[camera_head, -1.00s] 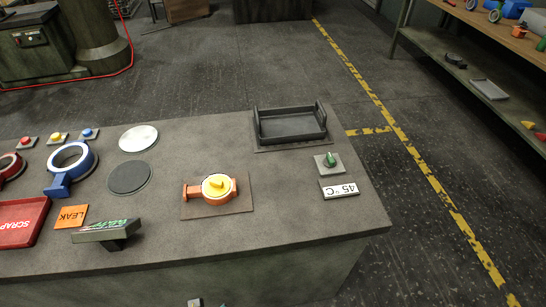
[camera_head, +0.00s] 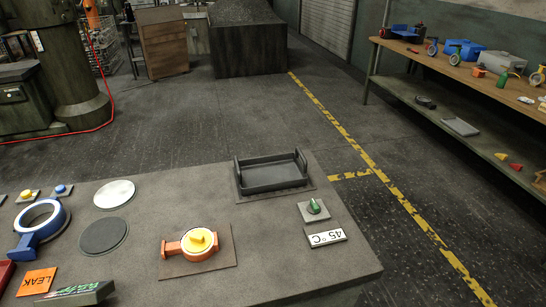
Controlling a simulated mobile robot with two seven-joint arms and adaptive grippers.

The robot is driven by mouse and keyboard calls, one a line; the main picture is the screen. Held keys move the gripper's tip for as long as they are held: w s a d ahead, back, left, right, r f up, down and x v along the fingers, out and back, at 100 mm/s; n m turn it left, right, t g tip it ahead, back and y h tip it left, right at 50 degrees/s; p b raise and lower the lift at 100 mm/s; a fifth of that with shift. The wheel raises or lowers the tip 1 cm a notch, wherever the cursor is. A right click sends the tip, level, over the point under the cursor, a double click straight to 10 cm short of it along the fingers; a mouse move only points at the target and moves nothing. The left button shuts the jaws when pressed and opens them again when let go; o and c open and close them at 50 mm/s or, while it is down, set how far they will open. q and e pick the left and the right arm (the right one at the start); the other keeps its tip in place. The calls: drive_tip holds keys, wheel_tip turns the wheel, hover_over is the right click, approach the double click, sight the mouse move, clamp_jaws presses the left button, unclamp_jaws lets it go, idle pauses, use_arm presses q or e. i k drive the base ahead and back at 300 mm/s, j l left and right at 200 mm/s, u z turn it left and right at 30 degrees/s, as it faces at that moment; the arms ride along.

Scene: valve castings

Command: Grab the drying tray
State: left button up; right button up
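The drying tray (camera_head: 272,187), a dark grey tray with raised end handles, sits on a thin dark plate near the far right corner of the grey table (camera_head: 166,185). It looks empty. A green knob (camera_head: 314,206) and a white "45 °C" sign (camera_head: 325,238) are just in front of it on the right. Neither of my grippers shows in the view.
An orange valve with a yellow knob (camera_head: 198,239) lies on a brown plate left of the sign. White (camera_head: 114,194) and dark (camera_head: 103,236) discs, a blue ring casting (camera_head: 40,222) and an orange LEAK card (camera_head: 37,282) lie further left. A shelf (camera_head: 440,105) stands at right.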

sight(256, 176)
drive_tip(key=z, duration=0.7)
drive_tip(key=i+l+z, duration=0.2)
drive_tip(key=l, duration=0.25)
drive_tip(key=i+l+z, duration=0.15)
drive_tip(key=l, duration=0.3)
drive_tip(key=i+l+z, duration=0.2)
drive_tip(key=l, duration=0.2)
drive_tip(key=i+l+z, duration=0.2)
drive_tip(key=i+l+u, duration=0.45)
drive_tip(key=i, duration=0.35)
drive_tip(key=i+l+u, duration=0.4)
drive_tip(key=i+l, duration=0.25)
drive_tip(key=i, duration=0.15)
drive_tip(key=i+j+u, duration=0.15)
drive_tip(key=i+u, duration=0.5)
drive_tip(key=u, duration=0.15)
drive_tip(key=i+u, duration=0.4)
drive_tip(key=i+l+u, duration=0.15)
drive_tip(key=u, duration=0.3)
drive_tip(key=i+l+u, duration=0.25)
drive_tip(key=u, duration=0.15)
drive_tip(key=i+l, duration=0.05)
drive_tip(key=i, duration=0.05)
